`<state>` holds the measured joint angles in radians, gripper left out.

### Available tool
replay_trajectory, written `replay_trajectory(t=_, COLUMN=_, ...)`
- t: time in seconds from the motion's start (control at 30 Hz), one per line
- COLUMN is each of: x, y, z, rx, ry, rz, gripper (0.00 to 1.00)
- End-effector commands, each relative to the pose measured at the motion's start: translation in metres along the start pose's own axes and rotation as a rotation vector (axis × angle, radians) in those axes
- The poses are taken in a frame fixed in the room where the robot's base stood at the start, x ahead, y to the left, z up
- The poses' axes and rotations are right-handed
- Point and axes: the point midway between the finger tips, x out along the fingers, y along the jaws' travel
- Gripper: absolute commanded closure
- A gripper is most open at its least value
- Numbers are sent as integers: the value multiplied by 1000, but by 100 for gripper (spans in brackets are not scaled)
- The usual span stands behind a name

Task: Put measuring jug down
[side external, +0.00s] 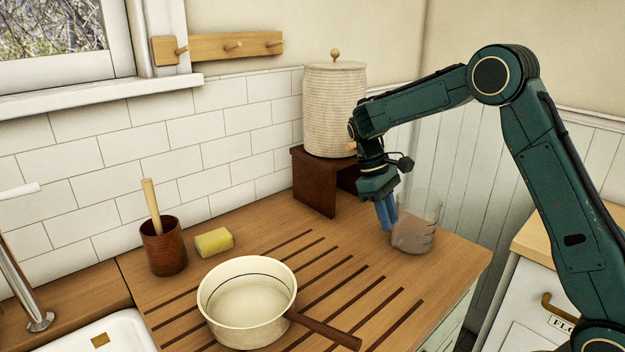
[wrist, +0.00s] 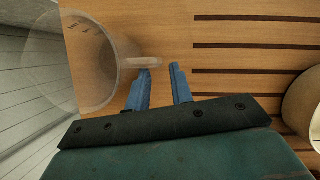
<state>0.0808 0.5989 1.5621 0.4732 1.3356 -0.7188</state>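The measuring jug (side external: 415,232) is clear, with dark markings. It stands upright at the right end of the wooden worktop (side external: 455,262); its base looks to be on the wood. In the wrist view the jug (wrist: 75,65) is at the upper left, its handle (wrist: 140,62) pointing right toward my fingers. My gripper (side external: 386,212) is beside the jug, on its left in the side view, fingers pointing down. In the wrist view my gripper (wrist: 160,70) has its blue fingers apart, with bare wood showing between them. The handle's end lies at the fingertips, with a gap to the right finger.
A ribbed canister (side external: 334,110) stands on a dark brown stand (side external: 314,182) behind my gripper. A cream saucepan (side external: 245,300) sits on the drainer grooves at the front. A brown pot (side external: 165,248) and yellow sponge (side external: 214,242) are farther left. The worktop's right edge is close to the jug.

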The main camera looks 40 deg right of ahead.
Motion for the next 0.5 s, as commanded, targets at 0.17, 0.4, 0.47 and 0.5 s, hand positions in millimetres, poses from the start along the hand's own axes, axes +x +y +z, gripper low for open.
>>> replay_trajectory(t=0.17, x=21, y=0, z=1, rx=1, ry=-2, rz=-3, gripper=77)
replay_trajectory(t=0.4, x=38, y=0, z=0, rx=2, ry=1, rz=-3, gripper=77)
replay_trajectory(t=0.47, x=39, y=0, z=0, rx=2, ry=2, rz=-2, gripper=77)
replay_trajectory(t=0.5, x=39, y=0, z=0, rx=2, ry=2, rz=-2, gripper=77)
